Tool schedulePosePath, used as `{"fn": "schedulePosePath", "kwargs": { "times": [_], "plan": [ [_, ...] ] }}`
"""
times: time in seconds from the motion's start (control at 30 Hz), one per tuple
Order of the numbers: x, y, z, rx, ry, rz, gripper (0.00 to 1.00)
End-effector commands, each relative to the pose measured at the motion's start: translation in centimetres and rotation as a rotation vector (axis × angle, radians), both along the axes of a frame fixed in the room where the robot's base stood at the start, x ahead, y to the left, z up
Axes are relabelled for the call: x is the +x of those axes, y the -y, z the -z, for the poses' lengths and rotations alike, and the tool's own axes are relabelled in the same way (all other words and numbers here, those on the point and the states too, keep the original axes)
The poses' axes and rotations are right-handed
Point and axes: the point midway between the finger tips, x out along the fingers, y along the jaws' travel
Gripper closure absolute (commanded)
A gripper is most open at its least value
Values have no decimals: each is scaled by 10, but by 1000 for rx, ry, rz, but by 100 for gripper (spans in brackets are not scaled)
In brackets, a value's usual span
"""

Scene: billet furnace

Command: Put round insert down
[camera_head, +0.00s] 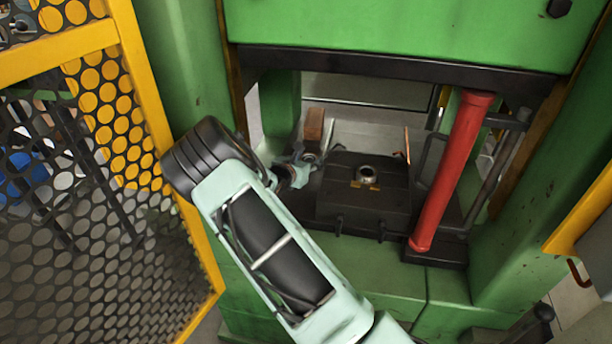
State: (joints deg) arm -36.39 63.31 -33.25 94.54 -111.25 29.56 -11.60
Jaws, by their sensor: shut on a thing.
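My gripper (306,170) is at the end of my pale green arm, left of a dark die block (338,205) inside the green press. It is small in view and partly hidden by my wrist. It is shut on a small round grey piece (309,158), which looks like the round insert; its outline is hard to make out. A metal ring (367,175) sits upright in the middle of the die block's top, with brass-coloured pieces at its front. My gripper is apart from this ring.
A reddish-brown block (314,125) stands behind my gripper. A red column (452,175) rises right of the die block. A yellow mesh guard (150,110) stands close left of my arm. The dark press beam (400,70) spans overhead.

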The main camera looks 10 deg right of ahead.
Motion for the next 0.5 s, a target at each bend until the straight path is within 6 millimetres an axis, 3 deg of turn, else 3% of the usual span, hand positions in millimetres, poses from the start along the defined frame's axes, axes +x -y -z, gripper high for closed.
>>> {"fn": "schedulePosePath", "kwargs": {
  "times": [0.5],
  "plan": [
    [2,1,46,-2,7,1,100]
  ]
}}
